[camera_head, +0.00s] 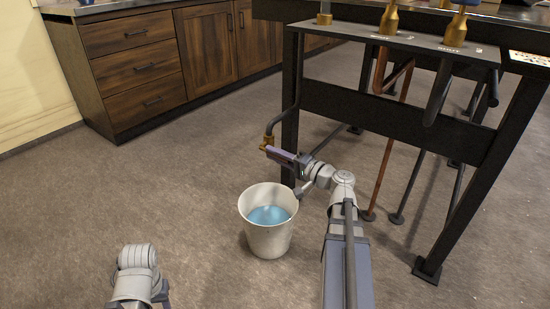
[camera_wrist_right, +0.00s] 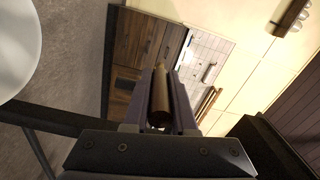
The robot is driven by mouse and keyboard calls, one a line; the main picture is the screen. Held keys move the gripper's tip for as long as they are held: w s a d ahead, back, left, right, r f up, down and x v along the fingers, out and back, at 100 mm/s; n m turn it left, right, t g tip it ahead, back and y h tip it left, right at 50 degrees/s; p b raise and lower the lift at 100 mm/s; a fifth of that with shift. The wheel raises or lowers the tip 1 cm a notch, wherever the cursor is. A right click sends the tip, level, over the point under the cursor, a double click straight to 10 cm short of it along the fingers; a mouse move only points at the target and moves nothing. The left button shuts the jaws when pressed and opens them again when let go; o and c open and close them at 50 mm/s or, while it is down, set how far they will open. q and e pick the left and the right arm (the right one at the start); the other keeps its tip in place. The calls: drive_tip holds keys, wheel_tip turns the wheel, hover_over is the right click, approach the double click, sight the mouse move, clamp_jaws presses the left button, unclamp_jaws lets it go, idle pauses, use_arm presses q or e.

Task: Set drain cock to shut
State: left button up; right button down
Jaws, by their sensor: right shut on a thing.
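The drain cock (camera_head: 267,141) is a small brass fitting at the end of a dark bent pipe beside the bench's near left leg. My right gripper (camera_head: 272,150) is at it, with its fingers closed on a brown, brass-like rod, the cock's handle (camera_wrist_right: 161,103), in the right wrist view. My right gripper (camera_wrist_right: 160,92) hides much of the cock in the head view, so I cannot tell the handle's exact angle there. Part of my left arm shows at the lower left, but its gripper cannot be made out.
A white bucket (camera_head: 253,234) with blue liquid (camera_head: 269,215) stands on the floor just below my right gripper. A dark metal bench (camera_head: 395,120) with pipes and brass valves rises at right. Wooden cabinets (camera_head: 140,65) line the back. Floor at left is clear.

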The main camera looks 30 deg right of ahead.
drive_tip(key=shift+a, duration=0.1)
drive_tip(key=c, duration=0.7)
unclamp_jaws()
drive_tip(key=shift+c, duration=0.2)
drive_tip(key=v, duration=0.7)
drive_tip(key=shift+s+d, duration=0.25)
drive_tip(key=shift+s, duration=0.1)
drive_tip(key=shift+a, duration=0.15)
